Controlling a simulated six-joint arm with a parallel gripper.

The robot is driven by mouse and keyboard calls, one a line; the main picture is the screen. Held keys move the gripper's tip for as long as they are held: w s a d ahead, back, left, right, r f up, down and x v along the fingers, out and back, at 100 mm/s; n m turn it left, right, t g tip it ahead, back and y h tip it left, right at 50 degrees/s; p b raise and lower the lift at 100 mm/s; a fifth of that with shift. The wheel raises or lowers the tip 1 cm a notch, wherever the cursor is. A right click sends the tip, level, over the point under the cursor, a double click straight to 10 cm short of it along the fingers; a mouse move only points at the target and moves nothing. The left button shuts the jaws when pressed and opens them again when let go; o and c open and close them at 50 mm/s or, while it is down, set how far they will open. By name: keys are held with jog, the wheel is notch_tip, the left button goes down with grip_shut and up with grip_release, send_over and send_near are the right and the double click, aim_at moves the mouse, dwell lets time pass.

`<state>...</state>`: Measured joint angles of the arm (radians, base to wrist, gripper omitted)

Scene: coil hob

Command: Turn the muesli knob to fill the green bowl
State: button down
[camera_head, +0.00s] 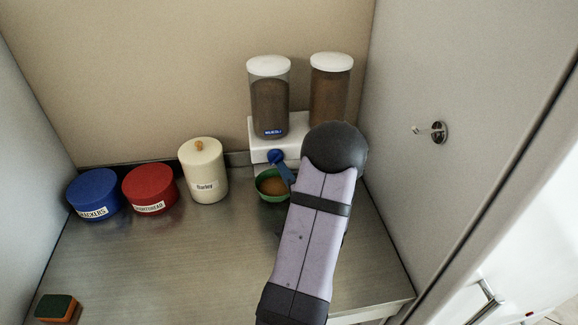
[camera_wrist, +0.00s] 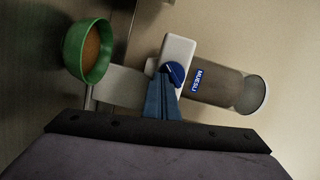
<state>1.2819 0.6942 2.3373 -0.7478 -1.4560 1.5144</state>
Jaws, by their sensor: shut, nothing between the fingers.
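The muesli dispenser (camera_head: 269,98) has a clear canister with a white lid and a blue label; it also shows sideways in the wrist view (camera_wrist: 222,85). Its blue knob (camera_head: 275,156) is on the white base's front, and is also in the wrist view (camera_wrist: 176,73). My gripper (camera_head: 283,168) has blue fingers, shut and empty, with the tips at the knob in the wrist view (camera_wrist: 166,84); I cannot tell whether they touch it. The green bowl (camera_head: 260,192) stands below the dispenser with brown contents (camera_wrist: 90,50). My arm partly hides the bowl's right side.
A second dispenser (camera_head: 330,85) with a brown filling stands to the right, its lower part hidden by my arm. Blue (camera_head: 95,188), red (camera_head: 150,184) and cream (camera_head: 202,165) canisters stand left. A sponge (camera_head: 56,307) lies front left. A wall hook (camera_head: 436,131) is on the right. The counter's middle is clear.

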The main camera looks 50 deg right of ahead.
jog(key=s+a+f+m+b, duration=0.1)
jog(key=s+a+f+b, duration=0.3)
jog(key=s+f+b, duration=0.6)
notch_tip(320, 180, up, 7)
jog(key=s+d+m+t+h+p, duration=0.1)
jog(key=m+h+p, duration=0.1)
jog(key=m, duration=0.8)
jog(key=shift+s+d, duration=0.15)
jog(key=shift+s, duration=0.1)
jog(key=shift+r, duration=0.1)
